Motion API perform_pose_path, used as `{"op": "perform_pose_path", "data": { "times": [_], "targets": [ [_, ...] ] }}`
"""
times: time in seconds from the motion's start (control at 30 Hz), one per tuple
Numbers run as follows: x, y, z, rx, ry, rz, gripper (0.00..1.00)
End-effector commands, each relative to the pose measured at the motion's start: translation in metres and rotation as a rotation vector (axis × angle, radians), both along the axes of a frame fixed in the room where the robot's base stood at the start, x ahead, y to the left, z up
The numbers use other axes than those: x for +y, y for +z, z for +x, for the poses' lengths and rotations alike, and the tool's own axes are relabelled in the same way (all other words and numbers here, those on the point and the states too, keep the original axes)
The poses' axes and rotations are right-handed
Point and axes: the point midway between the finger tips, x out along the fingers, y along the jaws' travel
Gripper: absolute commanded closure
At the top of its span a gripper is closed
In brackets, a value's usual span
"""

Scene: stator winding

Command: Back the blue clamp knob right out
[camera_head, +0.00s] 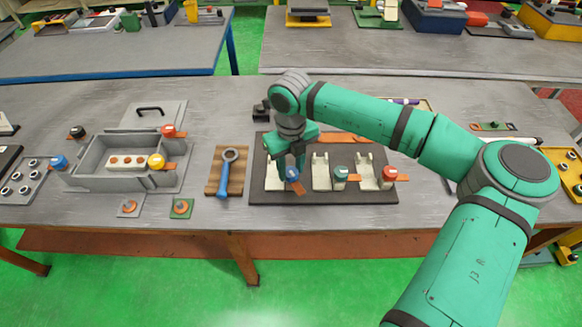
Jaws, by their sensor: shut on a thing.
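The blue clamp knob (293,174) sits at the front left of a dark fixture board (325,198), above an orange strip (297,188). My green gripper (290,169) points down over the knob, with its fingers closed around it. The fingers hide part of the knob and of the left pale block (273,180) behind it. The thread under the knob is too small to make out.
A blue-handled ring wrench (224,185) lies on a wooden board to the left. Farther left is a grey box (90,165) with red and yellow knobs around it.

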Motion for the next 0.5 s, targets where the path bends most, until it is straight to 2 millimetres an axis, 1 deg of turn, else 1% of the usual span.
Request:
{"op": "perform_pose_path", "data": {
  "times": [0.1,0.5],
  "targets": [
    [-0.0023,-0.0031,-0.0016,0.007,0.108,-0.007,0.88],
    [-0.0025,-0.0035,-0.0019,0.009,0.488,-0.005,0.88]
  ]
}}
